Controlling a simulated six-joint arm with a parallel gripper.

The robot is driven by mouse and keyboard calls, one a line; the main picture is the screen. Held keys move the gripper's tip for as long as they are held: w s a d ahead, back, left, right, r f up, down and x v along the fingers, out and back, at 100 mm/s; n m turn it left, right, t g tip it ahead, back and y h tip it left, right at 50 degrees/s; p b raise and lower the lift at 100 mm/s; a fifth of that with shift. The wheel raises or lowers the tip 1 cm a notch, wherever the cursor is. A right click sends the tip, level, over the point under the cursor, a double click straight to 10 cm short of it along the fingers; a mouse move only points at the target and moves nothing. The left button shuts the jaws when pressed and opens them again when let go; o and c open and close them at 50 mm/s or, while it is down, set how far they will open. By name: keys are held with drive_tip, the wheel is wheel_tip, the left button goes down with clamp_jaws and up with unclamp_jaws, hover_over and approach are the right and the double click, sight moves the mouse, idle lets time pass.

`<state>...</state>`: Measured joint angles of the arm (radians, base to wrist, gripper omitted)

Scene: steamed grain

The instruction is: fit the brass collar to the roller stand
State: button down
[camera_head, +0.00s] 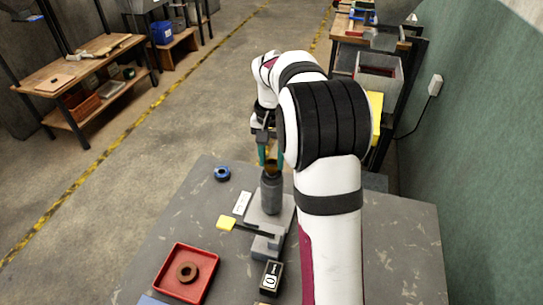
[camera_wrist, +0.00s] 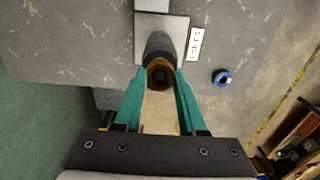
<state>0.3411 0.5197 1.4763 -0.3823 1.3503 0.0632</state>
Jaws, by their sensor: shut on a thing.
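The roller stand is a dark grey upright cylinder (camera_head: 271,192) on a grey plate (camera_head: 262,221) on the table. My gripper (camera_head: 269,152) has its two teal fingers right over the top of the cylinder. The fingers are shut on the brass collar (camera_head: 271,164), which is small and partly hidden by them. In the wrist view the collar (camera_wrist: 160,73) is a brownish ring between the fingertips (camera_wrist: 160,76), lined up with the end of the grey cylinder (camera_wrist: 159,46). I cannot tell whether it is around the cylinder's top or just above it.
A red tray (camera_head: 161,290) holding a brown ring (camera_head: 187,273) lies at the front left. My arm covers the table's middle right.

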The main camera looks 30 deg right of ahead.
drive_tip(key=shift+f, duration=0.4)
drive_tip(key=shift+c, duration=2)
unclamp_jaws()
wheel_tip(320, 180, up, 16)
drive_tip(key=shift+f, duration=0.1)
